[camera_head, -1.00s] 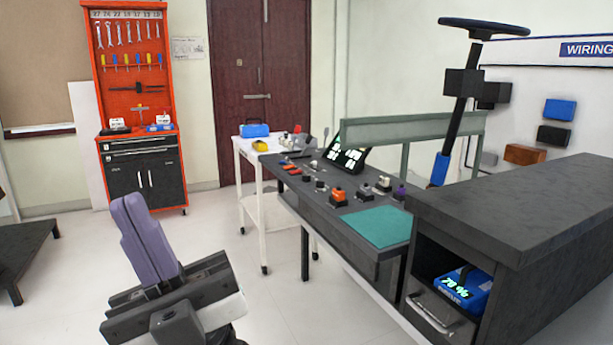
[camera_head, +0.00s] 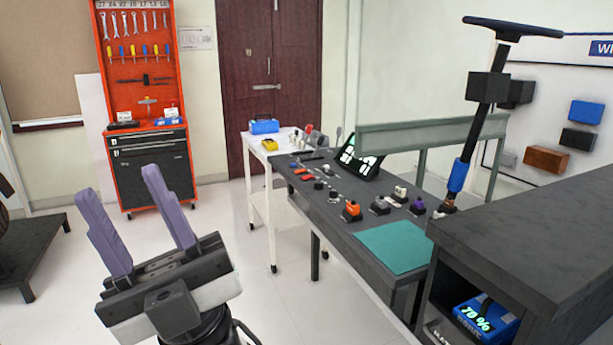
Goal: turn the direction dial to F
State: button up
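My gripper (camera_head: 136,218) is at the lower left in the head view, with its two purple fingers apart and nothing between them. It is over the floor, well left of and apart from the dark control bench (camera_head: 345,225). Several small knobs and switches sit on the bench, among them an orange one (camera_head: 351,211), a grey one (camera_head: 380,206) and a purple one (camera_head: 417,207). The direction dial cannot be told apart from these, and no letter F can be read at this size.
A black cabinet (camera_head: 540,215) with a blue charger (camera_head: 486,318) inside stands at the right. A steering column (camera_head: 478,130) rises behind it. A white cart (camera_head: 258,190) adjoins the bench's far end. A red tool cabinet (camera_head: 150,165) stands at the back left. Floor between gripper and bench is clear.

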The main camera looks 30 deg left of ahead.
aim_at(318, 185)
jog(key=i+j+u, duration=0.2)
jog(key=i+j, duration=0.2)
jog(key=i+j+u, duration=0.15)
jog(key=i+j, duration=0.15)
jog(key=i, duration=0.15)
jog(key=i+j+u, duration=0.2)
jog(key=i, duration=0.25)
jog(key=i+j+u, duration=0.15)
jog(key=i, duration=0.3)
jog(key=j, duration=0.1)
